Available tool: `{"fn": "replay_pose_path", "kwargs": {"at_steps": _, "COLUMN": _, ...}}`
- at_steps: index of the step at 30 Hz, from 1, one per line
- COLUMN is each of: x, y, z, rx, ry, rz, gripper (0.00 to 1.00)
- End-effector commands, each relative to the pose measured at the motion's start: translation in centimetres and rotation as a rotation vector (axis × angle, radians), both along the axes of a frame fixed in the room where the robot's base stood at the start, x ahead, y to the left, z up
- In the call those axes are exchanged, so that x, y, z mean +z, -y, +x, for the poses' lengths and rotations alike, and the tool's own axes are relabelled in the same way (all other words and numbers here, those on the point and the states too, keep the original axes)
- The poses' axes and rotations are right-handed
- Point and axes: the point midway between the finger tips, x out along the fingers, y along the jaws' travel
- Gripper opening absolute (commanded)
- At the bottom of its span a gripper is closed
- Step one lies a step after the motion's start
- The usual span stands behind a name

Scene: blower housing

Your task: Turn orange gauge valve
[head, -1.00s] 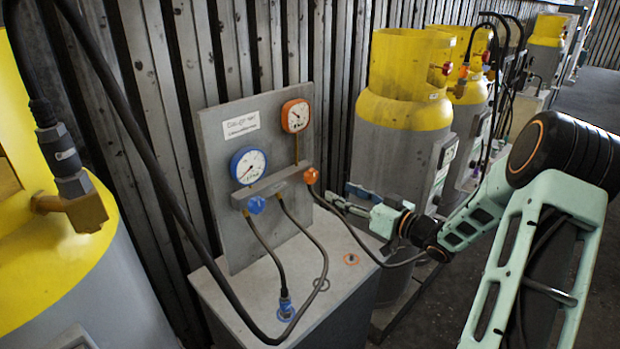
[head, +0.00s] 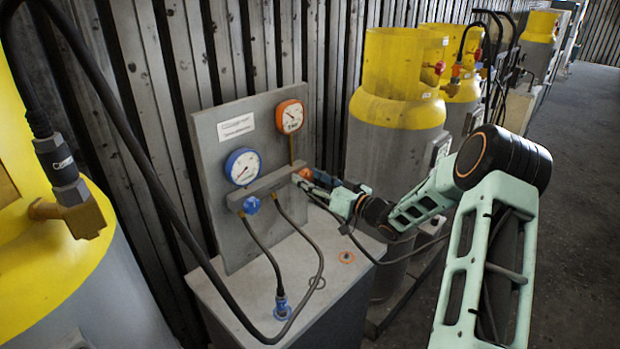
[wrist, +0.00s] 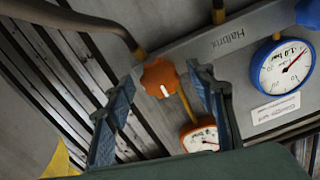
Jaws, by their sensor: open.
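The orange gauge valve is a lobed knob (wrist: 160,78) with a white mark, on the grey manifold bar. In the wrist view it lies between the tips of my open gripper (wrist: 164,74), with a gap visible on each side. I cannot tell how deep the fingers reach around it. In the head view my gripper (head: 308,180) is at the right end of the bar and mostly hides the orange knob (head: 306,173). The orange-rimmed gauge (head: 290,117) sits above it; it also shows in the wrist view (wrist: 202,139).
A blue knob (head: 251,204) and blue-rimmed gauge (head: 243,167) are to the left on the same panel (head: 213,128). Hoses (head: 317,238) hang in front of the panel. Yellow-topped cylinders (head: 398,110) stand behind my arm. Floor at the right is clear.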

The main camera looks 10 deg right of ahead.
Motion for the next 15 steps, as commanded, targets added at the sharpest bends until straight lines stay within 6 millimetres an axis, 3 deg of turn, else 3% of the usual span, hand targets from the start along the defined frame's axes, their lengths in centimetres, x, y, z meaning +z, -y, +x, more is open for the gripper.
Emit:
{"fn": "replay_pose_path", "kwargs": {"at_steps": 6, "x": -0.01, "y": 0.00, "z": 0.00, "rx": 0.000, "ry": 0.000, "rz": 0.000, "gripper": 0.48}}
{"fn": "replay_pose_path", "kwargs": {"at_steps": 15, "x": 0.00, "y": 0.01, "z": -0.02, "rx": 0.000, "ry": 0.000, "rz": 0.000, "gripper": 0.15}}
